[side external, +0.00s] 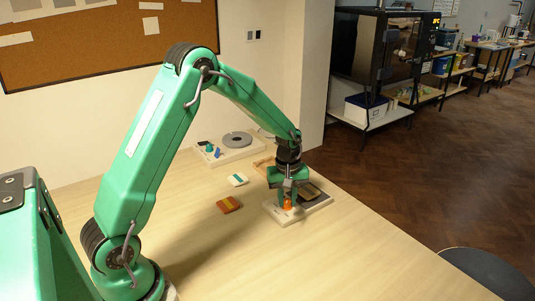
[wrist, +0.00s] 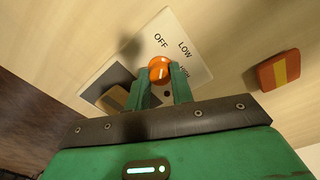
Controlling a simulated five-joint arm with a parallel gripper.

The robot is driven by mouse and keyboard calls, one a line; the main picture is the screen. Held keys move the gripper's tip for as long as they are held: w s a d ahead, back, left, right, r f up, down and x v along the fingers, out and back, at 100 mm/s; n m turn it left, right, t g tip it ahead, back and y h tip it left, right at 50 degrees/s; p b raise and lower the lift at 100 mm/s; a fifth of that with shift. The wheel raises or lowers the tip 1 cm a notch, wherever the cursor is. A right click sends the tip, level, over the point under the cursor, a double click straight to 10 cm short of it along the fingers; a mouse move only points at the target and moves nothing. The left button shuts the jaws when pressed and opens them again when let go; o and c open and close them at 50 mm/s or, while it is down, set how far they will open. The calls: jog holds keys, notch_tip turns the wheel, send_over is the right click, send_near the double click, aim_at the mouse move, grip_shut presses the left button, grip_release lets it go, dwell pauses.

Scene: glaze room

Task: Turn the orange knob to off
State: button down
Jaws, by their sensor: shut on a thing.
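The orange knob (wrist: 159,66) sits on a white panel (wrist: 193,72) marked OFF, LOW and HIGH. A short white line shows on the knob; I cannot tell for certain which label it points to. My gripper (wrist: 161,80) is shut on the knob, with one green finger on each side. In the side view, my gripper (side external: 287,201) points straight down over the panel (side external: 319,208), and a little of the orange knob (side external: 287,206) shows between the fingers. A dark plate (wrist: 101,84) with a brown item on it is on the same panel.
An orange-brown block with a yellow stripe (side external: 229,204) and a white-and-green block (side external: 238,179) lie left of the panel. The front table is clear.

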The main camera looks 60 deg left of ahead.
aim_at(286, 201)
jog(key=shift+a+r+n, duration=0.1)
jog(key=shift+a+n, duration=0.05)
jog(key=shift+n, duration=1.45)
jog(key=c, duration=1.2)
grip_release()
jog(key=shift+r, duration=0.1)
notch_tip(286, 201, up, 7)
jog(key=shift+s+r, duration=0.1)
jog(key=shift+r, duration=0.15)
